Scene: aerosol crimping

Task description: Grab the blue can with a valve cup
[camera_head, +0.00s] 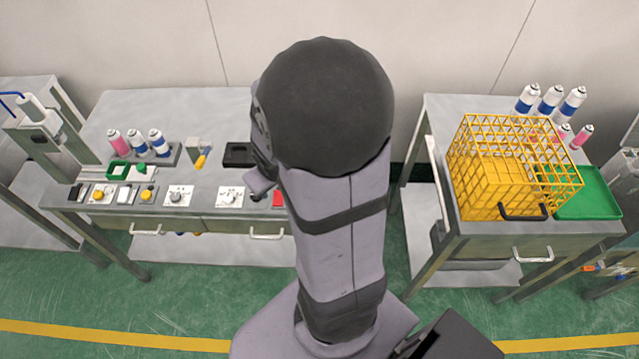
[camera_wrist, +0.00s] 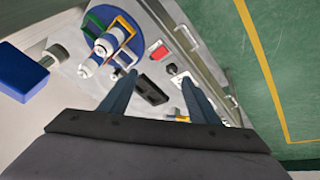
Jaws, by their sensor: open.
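In the wrist view, my gripper (camera_wrist: 160,77) is open, with nothing between its two fingers. The head view shows two blue-banded cans (camera_head: 137,145) (camera_head: 160,143) in a holder on the left table. Three more blue-banded cans (camera_head: 527,98) (camera_head: 549,99) (camera_head: 573,103) stand at the back of the right table. Valve cups are too small to make out. My arm hides the middle of the head view.
The right table has a yellow wire crate (camera_head: 490,190), a green tray (camera_head: 600,195) and pink cans (camera_head: 581,136). The wrist view shows a black block (camera_wrist: 151,89) between the fingers' lines and a blue block (camera_wrist: 22,75) at left.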

